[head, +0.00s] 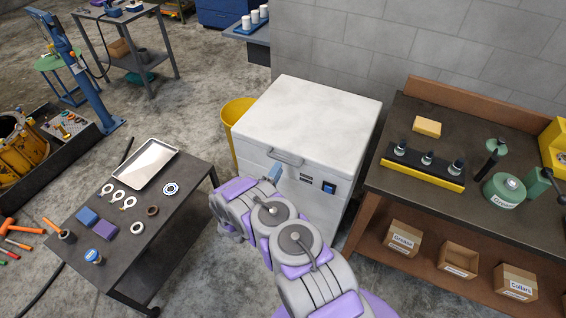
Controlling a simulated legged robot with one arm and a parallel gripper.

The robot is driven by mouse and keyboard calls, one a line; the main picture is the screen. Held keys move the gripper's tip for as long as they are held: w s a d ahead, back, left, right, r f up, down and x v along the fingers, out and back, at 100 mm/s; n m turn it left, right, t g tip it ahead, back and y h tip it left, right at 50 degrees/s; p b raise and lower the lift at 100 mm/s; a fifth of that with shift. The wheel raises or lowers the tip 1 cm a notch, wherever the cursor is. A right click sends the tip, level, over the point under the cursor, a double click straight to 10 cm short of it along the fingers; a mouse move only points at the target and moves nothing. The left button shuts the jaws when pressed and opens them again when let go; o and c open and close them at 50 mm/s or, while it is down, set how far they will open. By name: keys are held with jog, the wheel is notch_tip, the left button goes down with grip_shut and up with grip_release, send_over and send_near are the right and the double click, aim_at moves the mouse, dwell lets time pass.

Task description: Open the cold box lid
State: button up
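The cold box (329,189) is a white chest standing against the grey wall in the middle of the head view. Its flat lid (312,113) lies shut on top. A grey bar handle (287,160) sits at the lid's front edge. My purple and grey arm reaches up in front of the box.
A low dark table (165,228) with a tray (145,165), rings and blocks stands at the left. A yellow bin (233,115) is beside the box. A workbench (395,180) with tools and cardboard boxes is at the right. Bare floor lies between the left table and the box.

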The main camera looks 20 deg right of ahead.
aim_at(283, 161)
jog(key=x, duration=0.5)
jog(key=shift+b, duration=0.4)
jog(key=shift+w+d, duration=0.15)
jog(key=shift+d, duration=0.25)
jog(key=shift+a, duration=0.15)
jog(key=shift+c, duration=0.2)
jog(key=shift+a, duration=0.15)
jog(key=shift+c, duration=1.4)
grip_shut()
